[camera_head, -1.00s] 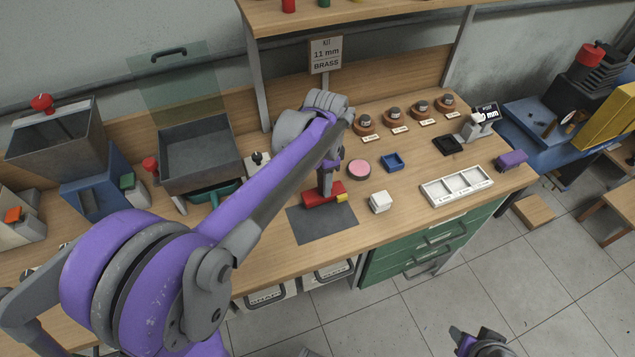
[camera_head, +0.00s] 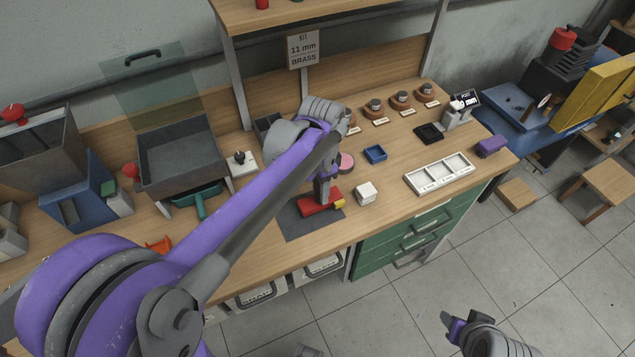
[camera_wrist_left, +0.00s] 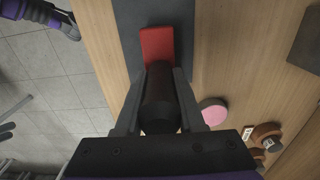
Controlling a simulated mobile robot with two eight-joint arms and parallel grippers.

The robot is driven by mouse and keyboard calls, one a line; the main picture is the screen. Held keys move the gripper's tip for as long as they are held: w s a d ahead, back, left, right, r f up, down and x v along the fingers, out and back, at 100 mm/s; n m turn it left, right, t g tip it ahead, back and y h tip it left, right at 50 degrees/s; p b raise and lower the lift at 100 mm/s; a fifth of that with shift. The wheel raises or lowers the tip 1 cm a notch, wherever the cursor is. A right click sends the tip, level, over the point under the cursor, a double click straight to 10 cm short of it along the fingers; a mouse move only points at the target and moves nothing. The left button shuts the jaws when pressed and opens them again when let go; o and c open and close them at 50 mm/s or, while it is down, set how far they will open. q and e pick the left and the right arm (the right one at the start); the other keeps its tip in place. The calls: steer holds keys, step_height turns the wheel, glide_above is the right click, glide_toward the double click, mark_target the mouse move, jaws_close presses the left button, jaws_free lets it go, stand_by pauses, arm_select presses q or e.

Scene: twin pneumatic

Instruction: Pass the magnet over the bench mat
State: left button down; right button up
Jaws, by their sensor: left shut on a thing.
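My left gripper (camera_head: 322,188) is shut on the magnet's dark grip. In the left wrist view the red part (camera_wrist_left: 157,44) lies over the mat (camera_wrist_left: 183,14), with the dark grip (camera_wrist_left: 160,95) between the fingers. I cannot tell whether the magnet touches the mat. My right gripper (camera_head: 452,322) is low at the bottom right, away from the bench; its finger opening is unclear.
A white cube (camera_head: 366,193) stands right of the mat. A pink disc (camera_head: 346,162) and blue tray (camera_head: 375,153) lie behind it. A white three-compartment tray (camera_head: 438,174) is at the right. A grey bin (camera_head: 180,155) and teal scoop (camera_head: 200,200) are at the left.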

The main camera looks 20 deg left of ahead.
arm_select(q)
steer(key=shift+s+d, duration=1.55)
steer(key=shift+d, duration=0.25)
steer(key=shift+w+r+p, duration=0.1)
steer(key=shift+r+p, duration=1.7)
steer(key=shift+r, duration=1)
arm_select(e)
steer(key=shift+w+r, duration=0.25)
steer(key=shift+r, duration=0.5)
steer(key=shift+w+r, duration=0.25)
steer(key=shift+r, duration=0.55)
steer(key=shift+w+r, duration=0.25)
steer(key=shift+r, duration=0.5)
arm_select(q)
steer(key=shift+r, duration=0.1)
